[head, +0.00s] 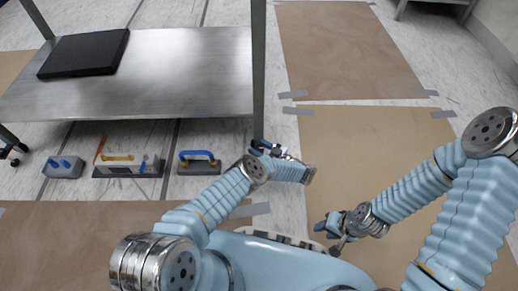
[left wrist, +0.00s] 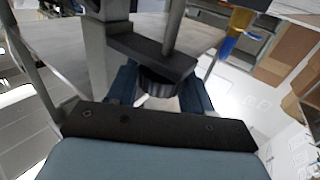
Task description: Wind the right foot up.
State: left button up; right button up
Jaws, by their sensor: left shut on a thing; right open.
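The steel table's front right leg (head: 258,80) comes down to my left gripper (head: 268,149), which hides its foot in the head view. In the left wrist view, my left gripper (left wrist: 160,92) has its blue fingers on either side of a dark ribbed round foot (left wrist: 158,82) and is shut on it. The foot sits under a dark plate (left wrist: 150,52) with a rod (left wrist: 174,28) above it. The foot's underside is hidden. My right gripper (head: 334,226) is open and empty, low over the brown floor sheet.
A dark flat slab (head: 85,53) lies on the steel table top (head: 180,75). Below its front edge stand a grey block with blue pegs (head: 63,166), a block with a yellow handle (head: 128,164) and a blue-handled tool (head: 198,161). Brown taped sheets (head: 350,50) cover the open floor.

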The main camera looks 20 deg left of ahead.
pick_arm(q)
jog(key=shift+a+g, duration=0.1)
jog(key=shift+g, duration=0.2)
jog(key=o, duration=1)
jog(key=shift+c, duration=0.2)
jog(key=shift+d, duration=0.4)
jog(key=b+v, duration=0.4)
jog(key=v, duration=0.9)
jog(key=shift+f, duration=0.15)
